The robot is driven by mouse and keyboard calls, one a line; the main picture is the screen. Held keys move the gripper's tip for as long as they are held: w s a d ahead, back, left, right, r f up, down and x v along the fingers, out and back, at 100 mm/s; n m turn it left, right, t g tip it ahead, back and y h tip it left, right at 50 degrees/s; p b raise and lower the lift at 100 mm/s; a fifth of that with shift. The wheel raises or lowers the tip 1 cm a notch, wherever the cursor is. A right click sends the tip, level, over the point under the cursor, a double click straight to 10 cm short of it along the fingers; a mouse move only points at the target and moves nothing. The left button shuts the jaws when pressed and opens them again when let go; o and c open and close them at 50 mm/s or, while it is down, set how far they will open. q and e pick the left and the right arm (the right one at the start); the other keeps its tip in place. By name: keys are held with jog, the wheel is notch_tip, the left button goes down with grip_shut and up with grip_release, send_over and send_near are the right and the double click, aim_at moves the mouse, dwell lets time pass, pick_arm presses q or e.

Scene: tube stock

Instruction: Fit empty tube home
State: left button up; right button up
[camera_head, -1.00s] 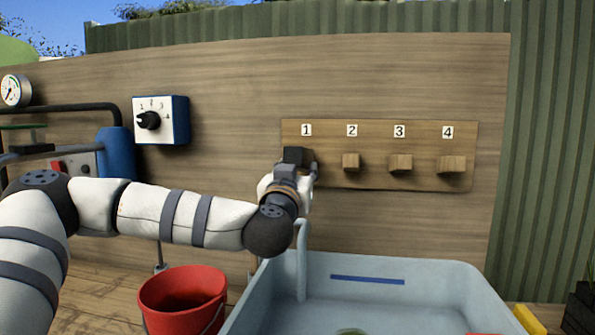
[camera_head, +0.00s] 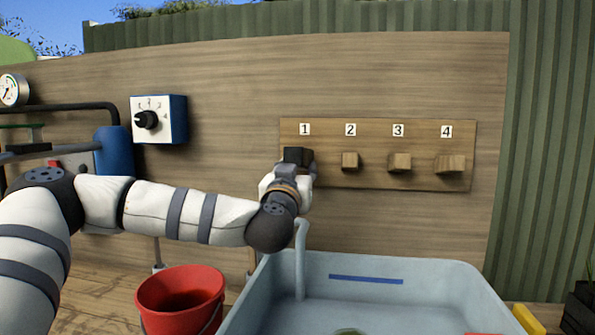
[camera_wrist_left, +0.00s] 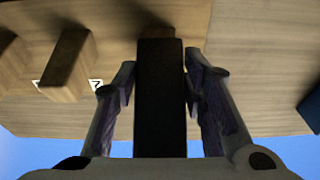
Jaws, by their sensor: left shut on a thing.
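My left gripper (camera_wrist_left: 160,88) is at the wooden peg under number 1 on the peg board (camera_head: 325,180). In the left wrist view its fingers are shut on a dark oblong piece (camera_wrist_left: 160,110), the likeliest thing to be the tube. Its far end meets a short bit of wood, peg 1 (camera_wrist_left: 158,31); I cannot tell whether it is on the peg or only against it. In the head view the dark piece (camera_head: 297,155) shows above the wrist and hides most of peg 1. Whether it is empty cannot be seen. My right gripper is not in view.
Pegs 2 (camera_head: 350,161), 3 (camera_head: 399,162) and 4 (camera_head: 450,164) stick out bare to the right. A pale blue tub (camera_head: 440,275) with an upright pipe (camera_head: 300,265) stands below my wrist. A red bucket (camera_head: 180,300) and dial box (camera_head: 158,119) are left.

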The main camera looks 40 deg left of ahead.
pick_arm(q)
jog(key=shift+w+a+f, duration=0.2)
jog(key=shift+w+a, duration=0.35)
jog(key=shift+w, duration=0.35)
jog(key=shift+c, duration=0.4)
jog(key=shift+w+r, duration=0.1)
jog(key=shift+r, duration=0.35)
jog(key=shift+c, duration=0.5)
dwell(0.3)
jog(key=shift+r, duration=0.2)
jog(key=shift+c, duration=0.4)
jog(key=shift+a+r, duration=0.1)
jog(key=shift+r, duration=0.1)
grip_shut()
jog(key=o, duration=1.3)
grip_release()
jog(key=shift+c, duration=0.2)
jog(key=shift+w+f, duration=0.1)
jog(key=shift+f, duration=0.15)
jog(key=shift+f, duration=0.1)
